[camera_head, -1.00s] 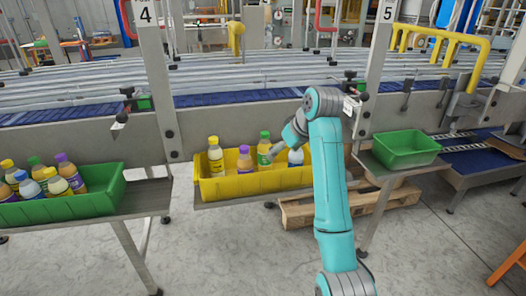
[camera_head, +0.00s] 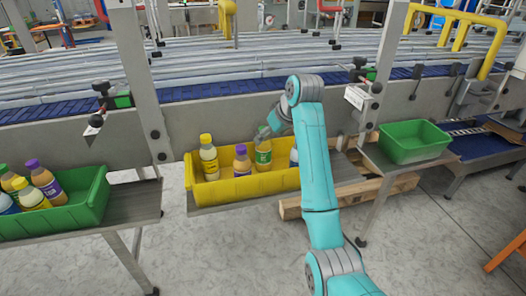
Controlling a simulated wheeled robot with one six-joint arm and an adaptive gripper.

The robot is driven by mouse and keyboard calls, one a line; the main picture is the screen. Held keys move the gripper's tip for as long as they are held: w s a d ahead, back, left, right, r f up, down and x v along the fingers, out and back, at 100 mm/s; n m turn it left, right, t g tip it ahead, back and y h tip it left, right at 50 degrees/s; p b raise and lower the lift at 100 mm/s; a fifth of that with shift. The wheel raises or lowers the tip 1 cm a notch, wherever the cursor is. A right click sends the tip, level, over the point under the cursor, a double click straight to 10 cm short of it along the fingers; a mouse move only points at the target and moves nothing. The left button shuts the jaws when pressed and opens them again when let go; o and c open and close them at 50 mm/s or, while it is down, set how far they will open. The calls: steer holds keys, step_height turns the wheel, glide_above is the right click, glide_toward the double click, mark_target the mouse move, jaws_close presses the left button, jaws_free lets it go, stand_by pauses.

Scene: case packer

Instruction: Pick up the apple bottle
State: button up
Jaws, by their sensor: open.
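The yellow bin (camera_head: 226,190) sits on a shelf in front of the conveyor. In it stand a yellow-capped bottle (camera_head: 209,160), a purple-capped bottle (camera_head: 242,162) and a bottle with a green label (camera_head: 263,156). A pale bottle (camera_head: 294,157) is mostly hidden behind my arm. The labels are too small to read, so I cannot tell for sure which is the apple bottle; the green-labelled one may be it. My gripper (camera_head: 263,133) is open at the top of the green-labelled bottle and covers its cap. Contact is not clear.
A green bin (camera_head: 88,207) with several bottles stands at the left. An empty green bin (camera_head: 414,143) stands at the right. A grey post (camera_head: 142,90) rises between the left bins. A wooden pallet (camera_head: 291,209) lies below the shelf.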

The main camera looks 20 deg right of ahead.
mark_target(264, 145)
steer(key=shift+x, duration=3.45)
steer(key=shift+s+f, duration=0.1)
steer(key=shift+s, duration=0.05)
steer(key=c, duration=1.5)
